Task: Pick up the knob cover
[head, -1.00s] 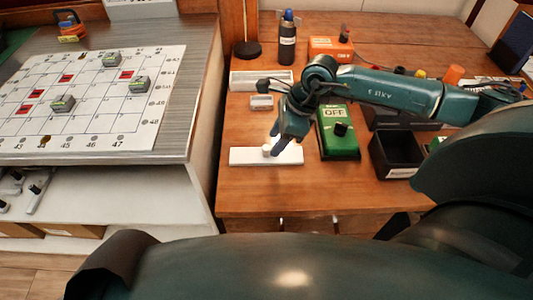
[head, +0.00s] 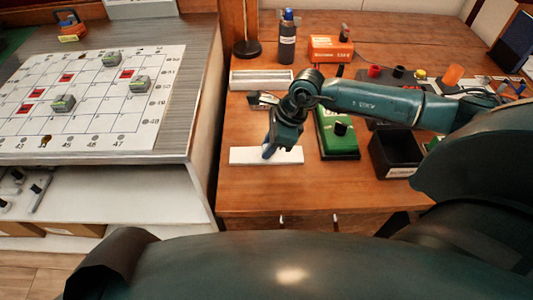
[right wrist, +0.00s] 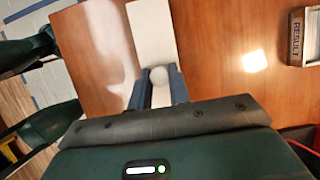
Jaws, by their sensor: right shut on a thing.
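The knob cover, a small white rounded piece (right wrist: 160,82), sits between the fingers of my right gripper (right wrist: 162,88) in the right wrist view. A white strip (right wrist: 147,28) lies under and beyond it on the wooden bench; the strip also shows in the head view (head: 290,155). My right gripper (head: 268,152) points down at the strip's middle and is shut on the cover. In the head view the fingers hide the cover. I cannot tell whether the cover still touches the strip. My left gripper is not in view.
A green box with a black knob (head: 340,145) stands just right of the strip, and an open black bin (head: 395,153) is further right. A grey tray (head: 261,79) lies behind. The bench's front edge is close. A table with a calendar sheet (head: 95,125) is at left.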

